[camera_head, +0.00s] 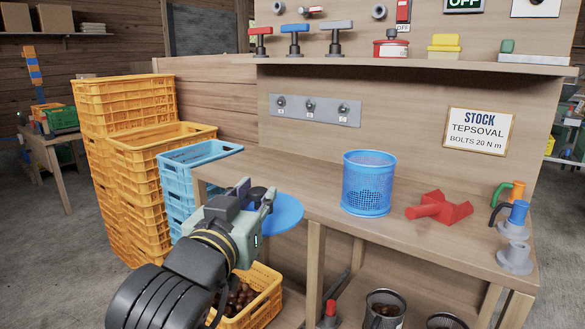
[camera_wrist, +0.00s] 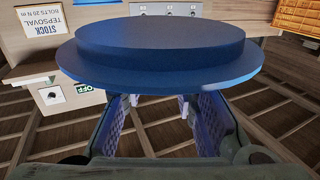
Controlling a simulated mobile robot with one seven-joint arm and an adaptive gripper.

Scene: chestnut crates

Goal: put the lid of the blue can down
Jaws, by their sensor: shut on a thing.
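The blue can (camera_head: 367,190) is a mesh cylinder standing upright on the workbench, with its top open. My gripper (camera_head: 264,199) is shut on the round blue lid (camera_head: 287,213), left of the can and clear of it. In the head view the lid overlaps the bench's left front edge; I cannot tell how high it is above it. In the wrist view the lid (camera_wrist: 160,62) fills the upper middle as a stepped disc in front of my gripper (camera_wrist: 158,100), and the fingertips are partly hidden by it.
The workbench (camera_head: 325,200) is bare between lid and can. Yellow crates (camera_head: 150,165) and blue crates (camera_head: 182,160) are stacked left. A crate of chestnuts (camera_head: 265,292) sits below.

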